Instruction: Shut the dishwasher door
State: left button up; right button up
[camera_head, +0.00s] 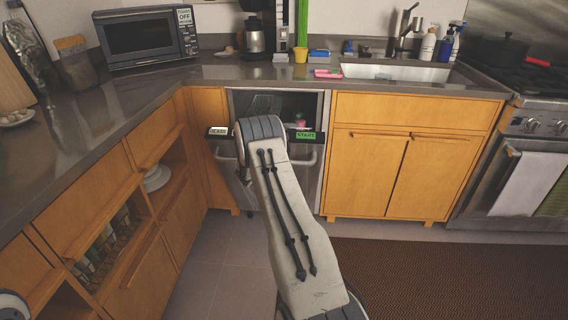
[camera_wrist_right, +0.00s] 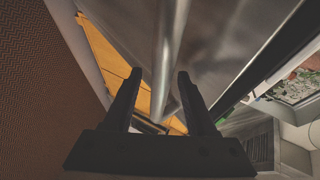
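The dishwasher door (camera_head: 309,170) is partly open. It leans out from the dishwasher, and the dark interior (camera_head: 285,103) shows above its top edge. Its silver bar handle (camera_head: 311,154) runs along the front, with the middle hidden behind my right arm. In the right wrist view, my right gripper (camera_wrist_right: 159,73) is open at the steel door front. The handle (camera_wrist_right: 170,45) runs between its two fingers in the picture, with gaps on both sides; I cannot tell whether they touch it. In the head view my arm hides this gripper. My left gripper is not in view.
Wooden cabinets (camera_head: 365,170) stand right of the dishwasher, and a left counter (camera_head: 90,135) with open shelves runs toward me. An oven (camera_head: 520,185) is at far right. Tiled floor (camera_head: 225,265) and a brown mat (camera_head: 450,280) are clear.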

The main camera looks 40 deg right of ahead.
jog(key=p+v, duration=0.1)
jog(key=v, duration=0.9)
jog(key=shift+a, duration=0.25)
jog(key=shift+r, duration=0.1)
jog(key=s+a+r+m+g+y, duration=0.15)
jog(key=s+a+r+m, duration=0.35)
jog(key=a+m, duration=0.5)
jog(key=s+a+r+m+y, duration=0.4)
jog(key=a+m, duration=0.3)
jog(key=a, duration=0.8)
jog(key=s+a+r+m+g+y, duration=0.2)
jog(key=s+a+m+y, duration=0.6)
jog(key=s+a+m, duration=1.2)
jog(key=s+a+r+n+p, duration=0.1)
jog(key=s+r+p, duration=0.1)
jog(key=r+p, duration=0.6)
jog(key=s+a+r+n+p, duration=0.1)
jog(key=s+r+n+p, duration=0.1)
jog(key=r+p, duration=0.7)
jog(key=shift+s+r, duration=0.15)
jog(key=shift+s, duration=0.55)
